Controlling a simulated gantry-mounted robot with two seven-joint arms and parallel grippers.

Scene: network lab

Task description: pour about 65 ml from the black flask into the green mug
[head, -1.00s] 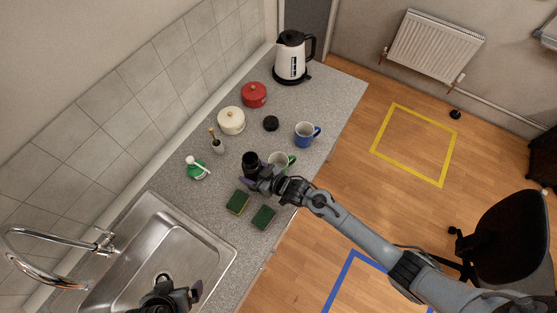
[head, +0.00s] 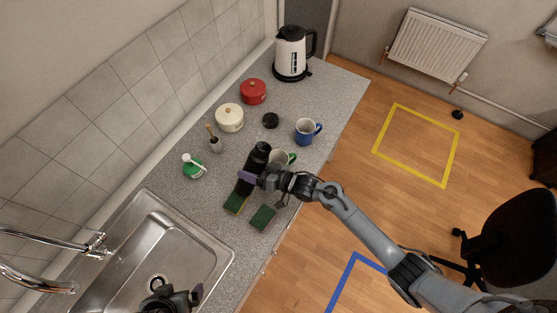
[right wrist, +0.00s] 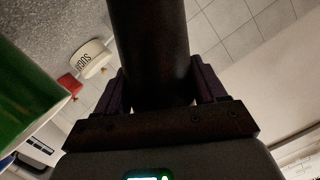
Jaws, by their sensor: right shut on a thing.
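The black flask (head: 257,160) is held by my right gripper (head: 248,178) above the counter. It leans, its top end up and to the right in the head view, close to the left side of the green mug (head: 281,158). In the right wrist view the flask (right wrist: 150,45) stands between both fingers, and a large green surface (right wrist: 25,100) fills the left edge. No stream of liquid is visible. My left gripper (head: 186,298) is over the sink at the bottom edge, its jaw opening unclear.
A blue mug (head: 305,133), a black lid (head: 270,121), a cream pot (head: 229,118) and a red pot (head: 253,92) stand behind. A green bottle (head: 193,168) stands left, beyond the sink (head: 205,262). A kettle (head: 290,52) stands at the far end.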

